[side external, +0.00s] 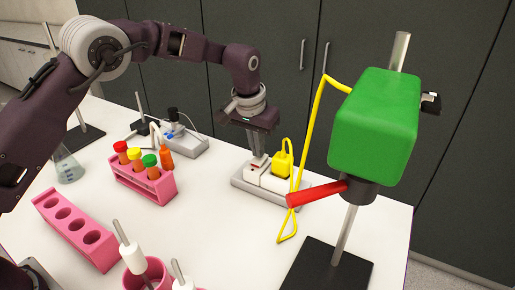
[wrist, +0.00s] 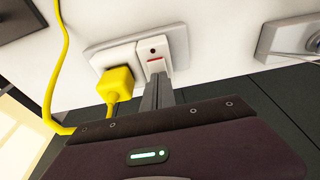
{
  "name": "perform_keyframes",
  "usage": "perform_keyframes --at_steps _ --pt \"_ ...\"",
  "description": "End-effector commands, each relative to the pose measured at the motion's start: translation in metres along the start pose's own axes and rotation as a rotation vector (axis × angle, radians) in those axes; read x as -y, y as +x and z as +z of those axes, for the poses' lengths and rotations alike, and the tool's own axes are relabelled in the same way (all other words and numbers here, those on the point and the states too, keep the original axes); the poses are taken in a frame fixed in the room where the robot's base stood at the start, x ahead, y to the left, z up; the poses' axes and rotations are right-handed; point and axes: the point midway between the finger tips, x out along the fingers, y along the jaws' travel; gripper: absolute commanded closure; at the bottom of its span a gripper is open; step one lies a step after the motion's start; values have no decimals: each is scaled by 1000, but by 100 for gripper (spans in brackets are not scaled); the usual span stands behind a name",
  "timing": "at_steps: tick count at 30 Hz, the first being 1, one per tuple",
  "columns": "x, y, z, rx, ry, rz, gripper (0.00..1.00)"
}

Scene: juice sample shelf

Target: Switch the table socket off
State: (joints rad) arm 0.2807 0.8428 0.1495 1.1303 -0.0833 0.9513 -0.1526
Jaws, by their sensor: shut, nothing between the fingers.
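The table socket (side external: 284,196) is a pale grey block with white modules, lying on the white table. It also shows in the wrist view (wrist: 101,50). Its white switch (wrist: 153,49) has a small dark dot and a red strip. A yellow plug (side external: 283,163) sits in the socket beside the switch, and it shows in the wrist view (wrist: 116,83) left of my fingers. My gripper (side external: 257,158) points down over the switch end of the socket. Its fingers (wrist: 157,80) are shut and empty, with the tips at the switch's red-strip end. I cannot tell whether they touch it.
A yellow cord (side external: 308,125) runs from the plug up to a green stirrer motor (side external: 375,125) with a red handle, on a stand at right. Left are a pink rack of tubes (side external: 150,185), an empty pink rack (side external: 75,230) and a grey device (side external: 183,143).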

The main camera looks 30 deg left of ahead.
Motion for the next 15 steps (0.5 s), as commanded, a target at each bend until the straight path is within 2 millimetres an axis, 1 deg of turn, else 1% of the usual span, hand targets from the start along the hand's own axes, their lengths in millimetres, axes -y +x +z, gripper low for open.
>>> perform_keyframes --at_steps 2,5,6,12,15 --pt "0 -11 -2 -5 0 1 100" --pt "0 -34 -4 -7 0 1 100" --pt "0 -44 -4 -6 0 1 100" --pt "0 -91 11 -5 -1 2 100" --pt "0 -110 17 -5 0 1 100"
